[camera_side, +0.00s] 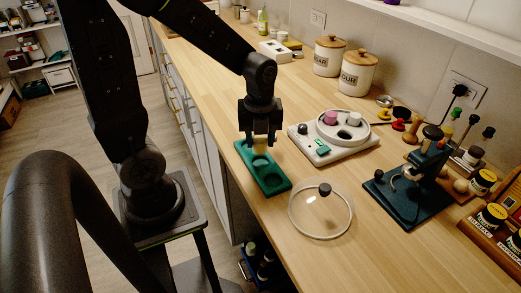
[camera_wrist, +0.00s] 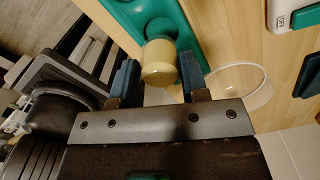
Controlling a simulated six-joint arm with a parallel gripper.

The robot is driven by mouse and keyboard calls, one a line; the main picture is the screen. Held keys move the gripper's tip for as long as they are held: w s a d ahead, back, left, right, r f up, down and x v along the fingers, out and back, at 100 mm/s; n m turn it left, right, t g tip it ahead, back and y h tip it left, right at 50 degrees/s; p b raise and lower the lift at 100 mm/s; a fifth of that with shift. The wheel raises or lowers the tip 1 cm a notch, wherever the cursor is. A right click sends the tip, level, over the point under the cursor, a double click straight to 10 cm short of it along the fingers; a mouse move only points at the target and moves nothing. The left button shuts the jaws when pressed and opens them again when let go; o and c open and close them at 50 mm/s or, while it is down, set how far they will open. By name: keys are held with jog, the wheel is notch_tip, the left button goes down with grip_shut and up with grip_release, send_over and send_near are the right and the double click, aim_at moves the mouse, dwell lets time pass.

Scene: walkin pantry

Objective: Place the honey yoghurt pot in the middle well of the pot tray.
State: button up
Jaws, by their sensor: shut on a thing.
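The honey yoghurt pot (camera_wrist: 158,64), pale yellow, is between the two fingers of my gripper (camera_wrist: 159,75) in the wrist view. In the side view my gripper (camera_side: 261,142) points down over the green pot tray (camera_side: 282,187), and a little of the pot (camera_side: 262,150) shows between the fingers. The gripper is shut on the pot. The tray also shows in the wrist view (camera_wrist: 190,32), with a round well partly behind the pot. Two wells show in the side view; the far end is partly hidden by the gripper. I cannot tell whether the pot touches the tray.
A white yoghurt maker (camera_side: 310,150) with a pink pot (camera_side: 331,118) and a dark-topped pot stands right of the tray. A dark stand (camera_side: 405,197) is farther right. Wood counter is clear behind the tray.

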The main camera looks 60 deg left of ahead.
aim_at(261, 151)
jog(key=shift+f, duration=2.05)
jog(key=shift+f, duration=0.15)
jog(key=o, duration=0.9)
jog(key=shift+o, duration=0.2)
